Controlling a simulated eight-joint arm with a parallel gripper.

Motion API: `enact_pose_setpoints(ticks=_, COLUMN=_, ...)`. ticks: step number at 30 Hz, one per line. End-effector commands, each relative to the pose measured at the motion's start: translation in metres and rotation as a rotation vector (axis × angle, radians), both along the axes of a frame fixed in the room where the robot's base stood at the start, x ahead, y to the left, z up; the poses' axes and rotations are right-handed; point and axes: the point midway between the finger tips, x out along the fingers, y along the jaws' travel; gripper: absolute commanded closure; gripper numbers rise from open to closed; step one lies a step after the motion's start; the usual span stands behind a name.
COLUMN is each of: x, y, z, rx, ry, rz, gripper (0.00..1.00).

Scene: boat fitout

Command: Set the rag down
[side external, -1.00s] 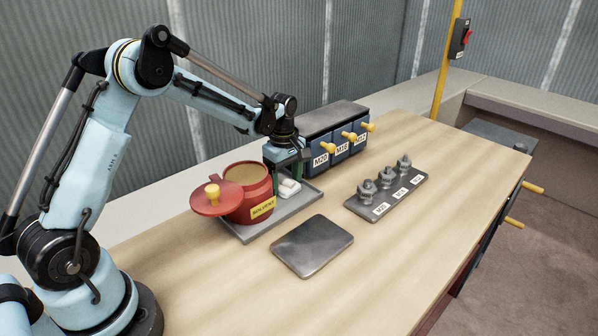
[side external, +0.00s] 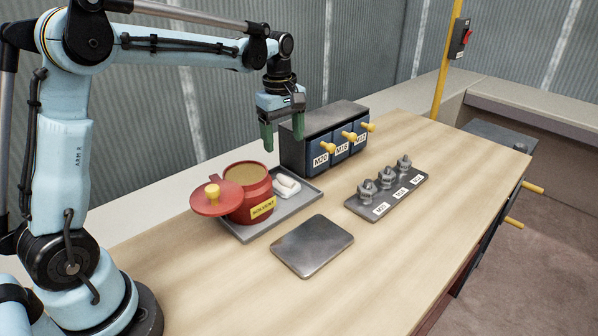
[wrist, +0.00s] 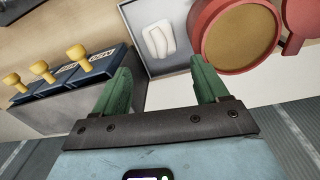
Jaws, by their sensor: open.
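The white rag (side external: 286,186) lies folded on the grey tray (side external: 311,194), just right of the red solvent pot (side external: 258,200). In the wrist view the rag (wrist: 158,40) lies on the tray with nothing touching it from above. My gripper (side external: 284,140) hangs above the tray with its green fingers pointing down. It is open and empty, clear of the rag. In the wrist view the two green fingers (wrist: 163,82) stand wide apart with nothing between them.
The pot's red lid (side external: 216,203) with a yellow knob sits at its left side. Blue drawers (side external: 338,146) with yellow handles stand right of my gripper. A metal plate (side external: 312,246) and a tray of labelled fittings (side external: 412,190) lie on the bench.

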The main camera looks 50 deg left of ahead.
Motion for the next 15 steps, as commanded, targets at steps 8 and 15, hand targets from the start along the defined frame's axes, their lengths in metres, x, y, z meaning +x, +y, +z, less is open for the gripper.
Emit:
enact_pose_setpoints(ticks=8, x=-0.052, y=-0.038, z=0.029, rx=0.084, ry=-0.166, rz=-0.450, gripper=0.27)
enact_pose_setpoints(ticks=15, x=-0.101, y=-0.066, z=0.031, rx=0.210, ry=-0.302, rz=-0.846, gripper=0.27)
